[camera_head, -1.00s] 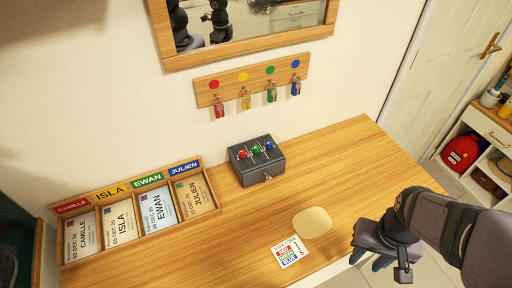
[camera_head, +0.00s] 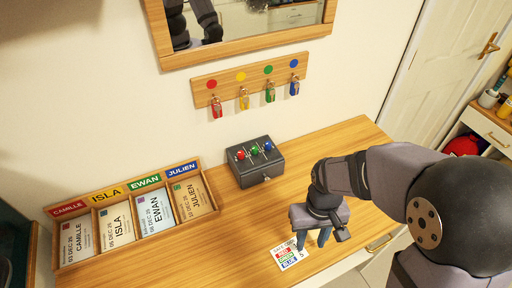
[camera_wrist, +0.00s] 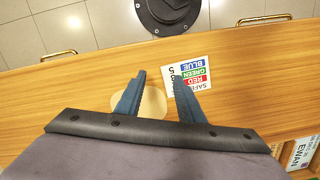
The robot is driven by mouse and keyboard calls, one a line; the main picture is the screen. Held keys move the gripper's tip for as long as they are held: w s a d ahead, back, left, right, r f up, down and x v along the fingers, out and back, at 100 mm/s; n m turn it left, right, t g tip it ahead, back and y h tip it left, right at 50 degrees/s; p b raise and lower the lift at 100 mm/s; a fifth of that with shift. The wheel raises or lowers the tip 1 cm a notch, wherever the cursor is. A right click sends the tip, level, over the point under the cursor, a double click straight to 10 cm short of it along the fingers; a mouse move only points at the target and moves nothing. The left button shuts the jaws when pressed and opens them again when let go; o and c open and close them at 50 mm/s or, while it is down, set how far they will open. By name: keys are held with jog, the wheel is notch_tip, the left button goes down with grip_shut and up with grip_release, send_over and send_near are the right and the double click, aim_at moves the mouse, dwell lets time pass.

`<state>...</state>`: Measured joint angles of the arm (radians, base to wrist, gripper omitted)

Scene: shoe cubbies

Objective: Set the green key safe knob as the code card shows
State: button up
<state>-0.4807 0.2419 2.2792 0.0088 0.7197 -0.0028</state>
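The dark grey key safe (camera_head: 262,172) stands on the wooden table top against the wall. The code card (camera_head: 288,256) lies flat near the table's front edge, with red, green and blue bands. It also shows upside down in the wrist view (camera_wrist: 194,68), partly behind a finger; I cannot read its code surely. My gripper (camera_head: 313,240) is open and empty above the table beside the card; its blue fingers show apart (camera_wrist: 158,78).
A wooden letter tray (camera_head: 140,222) with name labels fills the table's left. A key rack (camera_head: 250,80) with coloured keys hangs above the safe, below a mirror (camera_head: 250,30). The table right of the safe is clear.

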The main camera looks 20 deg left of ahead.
jog(key=shift+n+t+y, duration=0.3)
jog(key=shift+n+t, duration=0.2)
jog(key=shift+n, duration=0.2)
jog(key=w+a, duration=0.4)
jog(key=a, duration=0.1)
jog(key=w+a, duration=0.2)
jog(key=a, duration=0.1)
jog(key=shift+a+r, duration=0.2)
jog(key=shift+a, duration=0.05)
jog(key=shift+n+t+y, duration=0.3)
jog(key=shift+t+y, duration=0.3)
jog(key=w+a+r, duration=0.1)
jog(key=w+a, duration=0.1)
jog(key=w+a+r, duration=0.1)
jog(key=w+a, duration=0.1)
jog(key=w+a+r, duration=0.1)
jog(key=w+a, duration=0.1)
jog(key=shift+w+a, duration=0.1)
jog(key=shift+a, duration=0.25)
jog(key=n+t+y, duration=0.1)
jog(key=t+y, duration=0.1)
send_near(255, 148)
jog(key=shift+w+a+f+n, duration=0.1)
jog(key=shift+a+f+n, duration=0.15)
jog(key=shift+f+n, duration=0.15)
jog(key=shift+p+x, duration=0.85)
jog(key=shift+x, duration=2.8)
jog(key=shift+d, duration=0.1)
grip_shut()
